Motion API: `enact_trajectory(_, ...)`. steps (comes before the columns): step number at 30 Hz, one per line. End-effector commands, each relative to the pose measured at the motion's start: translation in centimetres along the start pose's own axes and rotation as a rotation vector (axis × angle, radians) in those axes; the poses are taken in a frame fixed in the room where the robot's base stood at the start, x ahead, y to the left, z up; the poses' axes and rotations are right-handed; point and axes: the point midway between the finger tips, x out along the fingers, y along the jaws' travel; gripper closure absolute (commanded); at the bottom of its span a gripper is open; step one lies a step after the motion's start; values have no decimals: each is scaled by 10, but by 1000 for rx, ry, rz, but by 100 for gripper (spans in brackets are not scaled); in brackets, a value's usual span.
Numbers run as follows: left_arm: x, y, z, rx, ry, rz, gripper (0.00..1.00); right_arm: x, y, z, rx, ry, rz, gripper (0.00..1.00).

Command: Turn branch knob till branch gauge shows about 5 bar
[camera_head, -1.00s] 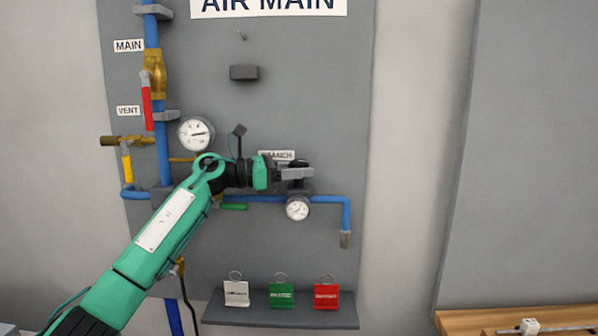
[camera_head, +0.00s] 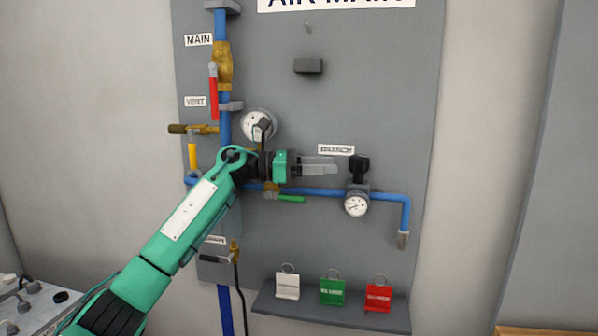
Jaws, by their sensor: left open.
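The branch knob (camera_head: 359,166) is a black knob on top of the regulator on the blue branch pipe, just below the BRANCH label (camera_head: 337,150). The round white branch gauge (camera_head: 356,204) hangs right under it. Its needle is too small to read surely. My left gripper (camera_head: 334,167) is open and empty. Its grey fingers point right at the knob, with a small gap between the tips and the knob. My right gripper is not in view.
The red main lever (camera_head: 213,91), yellow vent lever (camera_head: 192,156) and green branch lever (camera_head: 291,199) are near. A shelf (camera_head: 335,316) below holds white, green and red tags.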

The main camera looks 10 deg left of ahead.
Motion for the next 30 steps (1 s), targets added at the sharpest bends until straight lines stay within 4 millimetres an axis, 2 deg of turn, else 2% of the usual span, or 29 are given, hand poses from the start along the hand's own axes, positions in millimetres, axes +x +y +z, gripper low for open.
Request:
enact_trajectory(1, -12, 0, -2, 2, 1, 2, 55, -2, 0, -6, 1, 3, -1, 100)
enact_trajectory(6, -42, 0, -2, 1, 1, 1, 55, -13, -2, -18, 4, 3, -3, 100)
enact_trajectory(12, -58, 0, 0, 0, 0, -1, 55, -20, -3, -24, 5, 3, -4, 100)
enact_trajectory(20, -59, 0, 0, 0, 0, -2, 55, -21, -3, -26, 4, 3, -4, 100)
enact_trajectory(21, -59, 0, 0, 0, 0, -1, 53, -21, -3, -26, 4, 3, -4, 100)
enact_trajectory(23, -59, -1, 0, -3, -3, -4, 42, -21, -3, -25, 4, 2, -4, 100)
enact_trajectory(24, -57, -3, 2, -10, -10, -12, 42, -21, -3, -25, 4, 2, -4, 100)
enact_trajectory(26, -54, -8, 7, -36, -34, -38, 42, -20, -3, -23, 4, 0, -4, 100)
enact_trajectory(30, -40, -37, 32, -176, -156, -180, 42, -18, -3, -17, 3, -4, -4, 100)
